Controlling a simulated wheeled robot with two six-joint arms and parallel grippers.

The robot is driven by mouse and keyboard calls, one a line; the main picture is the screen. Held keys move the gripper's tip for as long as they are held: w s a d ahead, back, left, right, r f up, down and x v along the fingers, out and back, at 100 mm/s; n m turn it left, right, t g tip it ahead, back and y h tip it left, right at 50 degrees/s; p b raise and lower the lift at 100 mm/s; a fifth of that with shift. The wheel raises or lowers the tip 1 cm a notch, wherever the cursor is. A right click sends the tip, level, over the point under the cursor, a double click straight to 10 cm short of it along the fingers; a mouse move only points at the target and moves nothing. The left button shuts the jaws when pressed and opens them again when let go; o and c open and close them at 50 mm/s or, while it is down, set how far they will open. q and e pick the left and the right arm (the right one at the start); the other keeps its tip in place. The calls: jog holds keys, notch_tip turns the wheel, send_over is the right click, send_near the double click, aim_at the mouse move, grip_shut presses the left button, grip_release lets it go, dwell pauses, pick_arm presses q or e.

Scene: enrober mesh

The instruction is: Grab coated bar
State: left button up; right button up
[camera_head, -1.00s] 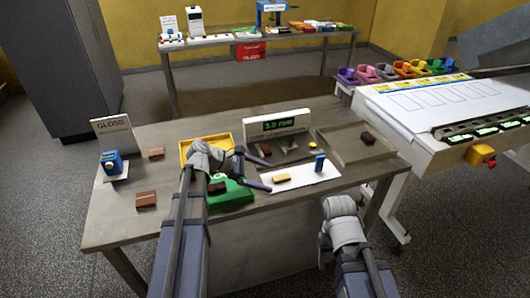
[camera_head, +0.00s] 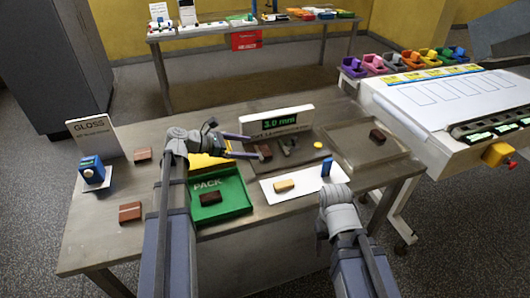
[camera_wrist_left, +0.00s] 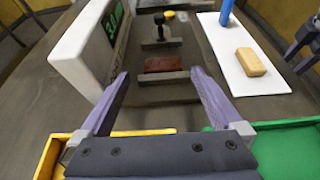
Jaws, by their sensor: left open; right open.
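A dark brown bar (camera_head: 264,152) lies in front of the white 3.0 mm display (camera_head: 277,122). In the left wrist view the reddish-brown bar (camera_wrist_left: 164,64) lies just ahead of my left fingertips, in line with the gap between them. My left gripper (camera_head: 254,147) is open and empty. My right gripper shows at the left wrist view's right edge (camera_wrist_left: 304,46), open and empty.
A white board (camera_head: 305,180) carries a tan bar (camera_head: 284,185) and a blue upright block (camera_head: 326,167). A yellow tray (camera_head: 208,160) is partly behind my left gripper. A GLOSS sign (camera_head: 92,137) and blue device (camera_head: 91,170) stand at left.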

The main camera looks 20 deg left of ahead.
aim_at(267, 149)
pick_arm(q)
jog(key=shift+b+x, duration=1)
jog(key=shift+x, duration=2.3)
jog(key=shift+s+r, duration=0.1)
jog(key=shift+s, duration=0.1)
jog(key=c, duration=0.9)
jog(key=shift+o, duration=0.2)
notch_tip(267, 149, up, 10)
jog(key=p, duration=1)
